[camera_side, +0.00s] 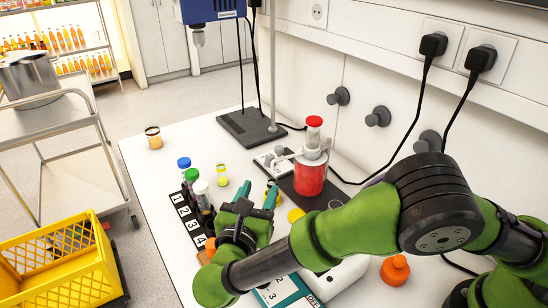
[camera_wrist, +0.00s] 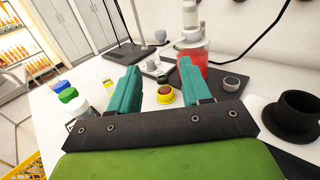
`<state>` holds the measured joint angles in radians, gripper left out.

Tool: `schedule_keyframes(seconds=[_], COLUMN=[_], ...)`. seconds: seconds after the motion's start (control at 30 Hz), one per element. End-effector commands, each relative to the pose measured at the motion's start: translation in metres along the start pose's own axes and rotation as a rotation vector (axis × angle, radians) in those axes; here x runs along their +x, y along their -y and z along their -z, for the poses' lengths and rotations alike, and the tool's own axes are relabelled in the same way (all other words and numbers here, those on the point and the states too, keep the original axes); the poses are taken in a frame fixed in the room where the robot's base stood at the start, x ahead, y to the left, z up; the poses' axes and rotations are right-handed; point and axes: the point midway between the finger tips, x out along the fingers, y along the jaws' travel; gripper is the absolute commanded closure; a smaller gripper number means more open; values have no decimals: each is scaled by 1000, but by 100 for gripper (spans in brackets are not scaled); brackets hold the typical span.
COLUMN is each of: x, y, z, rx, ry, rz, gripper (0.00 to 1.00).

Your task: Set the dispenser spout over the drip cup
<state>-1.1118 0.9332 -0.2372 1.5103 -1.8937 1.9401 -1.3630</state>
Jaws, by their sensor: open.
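In the wrist view the dispenser (camera_wrist: 193,62) stands beyond my right finger. A small yellow-rimmed cup with dark red inside (camera_wrist: 165,95) lies between and beyond my fingers in the wrist view. A grey round cup (camera_wrist: 232,82) stands right of it. I cannot tell which is the drip cup. My gripper (camera_side: 257,192) is open and empty, apart from the dispenser.
A numbered rack (camera_side: 184,222) with capped vials stands left of my gripper. A yellow vial (camera_side: 222,174) and an amber jar (camera_side: 154,138) stand farther back. A stand base (camera_side: 248,127) is behind. An orange bottle (camera_side: 395,270) is at right. The back-left tabletop is mostly clear.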

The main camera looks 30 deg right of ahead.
Motion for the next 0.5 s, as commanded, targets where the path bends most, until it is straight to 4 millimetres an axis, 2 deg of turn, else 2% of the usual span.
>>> schedule_keyframes(seconds=[0.17, 0.5], x=[22, 98], y=[0, 2], z=[0, 0], rx=[-3, 0], ry=[5, -1], rz=[2, 7], gripper=[52, 52])
